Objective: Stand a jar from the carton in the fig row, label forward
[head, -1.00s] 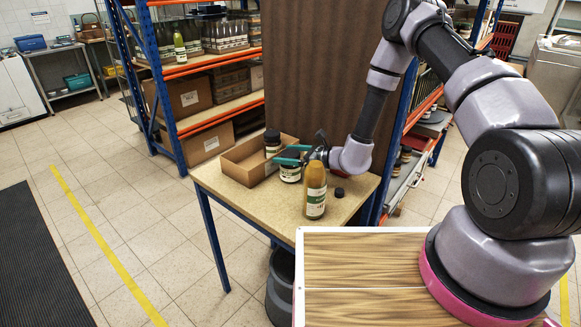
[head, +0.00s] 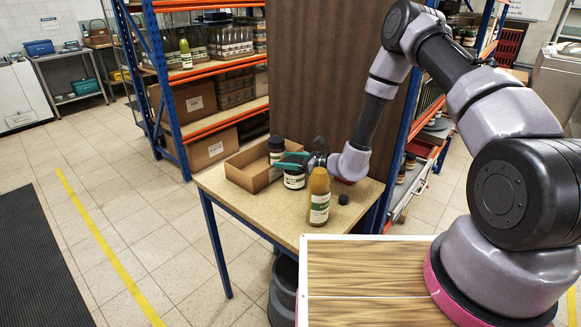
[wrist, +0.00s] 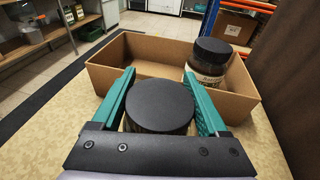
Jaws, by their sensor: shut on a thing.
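My gripper (head: 291,161) has teal fingers and is shut on a jar (head: 294,181) with a pale label and black lid, just outside the open carton (head: 238,178). The wrist view shows this jar's black lid (wrist: 160,106) between the fingers (wrist: 162,100). The jar looks upright; I cannot tell whether its base touches the table. A second black-lidded jar (head: 277,146) stands in the right part of the carton, and the wrist view shows it (wrist: 208,66) too. I cannot make out which shelf row is for fig.
An amber bottle (head: 318,197) stands close in front of the held jar, with a small black cap (head: 343,199) to its right. A brown panel (head: 320,75) rises behind the table. Shelves with bottles (head: 232,43) and cartons (head: 190,97) stand at back left.

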